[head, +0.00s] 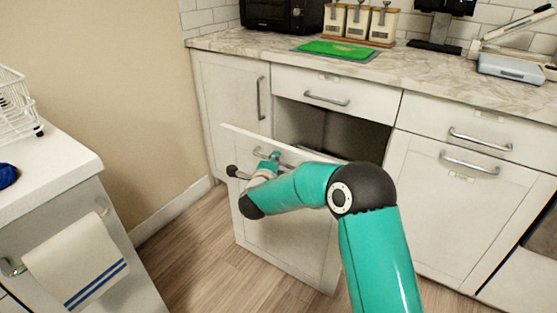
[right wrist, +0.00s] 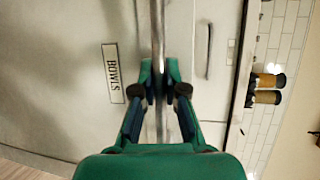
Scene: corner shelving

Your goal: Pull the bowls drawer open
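The bowls drawer (head: 285,240) is a tall white front low in the cabinet run. It stands out from the cabinet, with a dark opening behind its top edge. The right wrist view shows its label reading "BOWLS" (right wrist: 113,73) and its metal bar handle (right wrist: 158,28). My right gripper (head: 267,162) is at this handle, partly hidden by its own arm in the head view. In the right wrist view its two fingers (right wrist: 159,78) are closed around the bar, one on each side. The drawer's contents are hidden. My left gripper is not in view.
A shut, shallow drawer (head: 320,88) sits above the opening. More white cabinet fronts (head: 445,205) stand to the right. A counter with a towel (head: 75,265) is at the left. The wooden floor (head: 205,255) between is clear. A green board (head: 335,49) lies on the marble worktop.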

